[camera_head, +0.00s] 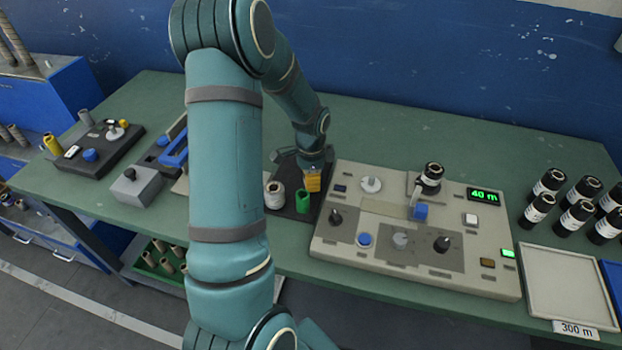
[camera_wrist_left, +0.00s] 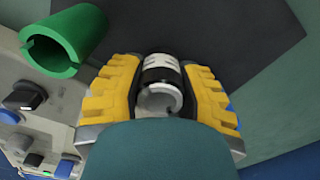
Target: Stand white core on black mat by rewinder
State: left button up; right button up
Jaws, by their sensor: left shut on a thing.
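My left gripper (camera_head: 313,182) has yellow fingers and is down over the far right part of the black mat (camera_head: 284,176), beside the rewinder panel. In the left wrist view the gripper (camera_wrist_left: 161,100) is shut on the white core (camera_wrist_left: 160,66), a small cylinder with a black band and a pale hollow end. The gripper hides it in the head view. The dark mat (camera_wrist_left: 190,22) lies behind it; I cannot tell whether the core touches it. My right gripper is out of view.
A green core (camera_head: 303,201) and a pale grey roll (camera_head: 274,195) stand on the mat's near part. The green core shows close to the fingers in the wrist view (camera_wrist_left: 65,40). The rewinder panel (camera_head: 385,243) with knobs is right of the mat. Black rolls (camera_head: 548,181) stand further right.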

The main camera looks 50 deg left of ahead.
pick_arm(q)
jog(key=shift+f, duration=0.1)
jog(key=o, duration=1)
jog(key=shift+o, duration=0.2)
notch_tip(320, 180, up, 12)
jog(key=p, duration=0.3)
jog(key=shift+r, duration=0.2)
